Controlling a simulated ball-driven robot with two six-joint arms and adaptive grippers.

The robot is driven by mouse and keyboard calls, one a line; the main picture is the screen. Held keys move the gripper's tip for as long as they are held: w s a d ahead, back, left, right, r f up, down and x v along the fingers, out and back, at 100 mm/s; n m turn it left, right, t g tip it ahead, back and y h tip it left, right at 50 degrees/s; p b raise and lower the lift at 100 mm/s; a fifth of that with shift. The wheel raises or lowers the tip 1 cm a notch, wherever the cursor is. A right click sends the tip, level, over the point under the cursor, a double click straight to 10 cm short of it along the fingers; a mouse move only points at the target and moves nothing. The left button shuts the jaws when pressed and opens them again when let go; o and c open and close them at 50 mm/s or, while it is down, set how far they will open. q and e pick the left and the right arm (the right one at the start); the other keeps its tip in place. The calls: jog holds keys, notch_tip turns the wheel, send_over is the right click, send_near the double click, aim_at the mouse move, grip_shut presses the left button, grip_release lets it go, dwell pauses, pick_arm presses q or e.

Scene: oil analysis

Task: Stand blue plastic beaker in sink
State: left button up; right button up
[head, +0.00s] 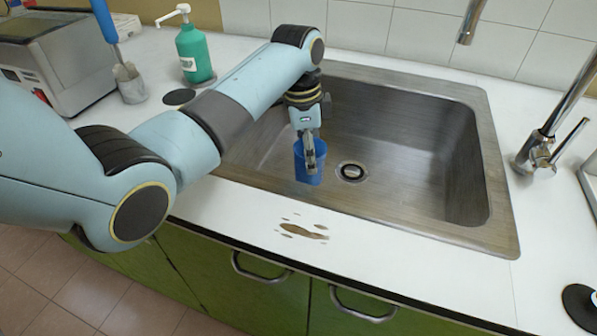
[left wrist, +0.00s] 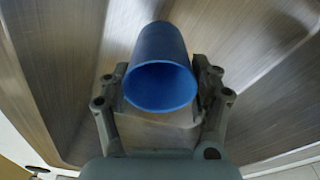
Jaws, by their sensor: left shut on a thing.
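The blue plastic beaker (head: 303,170) is inside the steel sink (head: 420,165), left of the drain in the head view. My left gripper (head: 311,158) reaches down into the sink and is shut on the beaker. In the left wrist view the beaker (left wrist: 160,75) sits between the two fingers (left wrist: 162,100), its open mouth facing the camera. The beaker looks close to upright in the head view. I cannot tell whether its base touches the sink floor. My right gripper is not in view.
The round drain (head: 351,171) is just right of the beaker. A tap (head: 545,140) stands at the sink's right. A green pump bottle (head: 194,54) and a blue-handled tool (head: 128,80) stand at the left. Brown stains (head: 304,231) mark the front counter.

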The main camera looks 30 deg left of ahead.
pick_arm(q)
jog(key=shift+s+a+f, duration=0.3)
jog(key=shift+a+f, duration=0.3)
jog(key=shift+f, duration=0.5)
jog(key=shift+s+a+f, duration=0.35)
jog(key=shift+a+f, duration=0.25)
jog(key=shift+f, duration=0.55)
jog(key=shift+s+a+f, duration=0.3)
jog(key=shift+a+f, duration=0.3)
jog(key=shift+f, duration=0.5)
jog(key=o, duration=1.1)
jog(key=shift+f+b, duration=0.1)
jog(key=shift+b, duration=0.2)
jog(key=shift+o, duration=0.2)
notch_tip(320, 180, up, 12)
jog(key=a+p, duration=0.1)
jog(key=shift+s+p, duration=0.35)
jog(key=shift+s, duration=0.1)
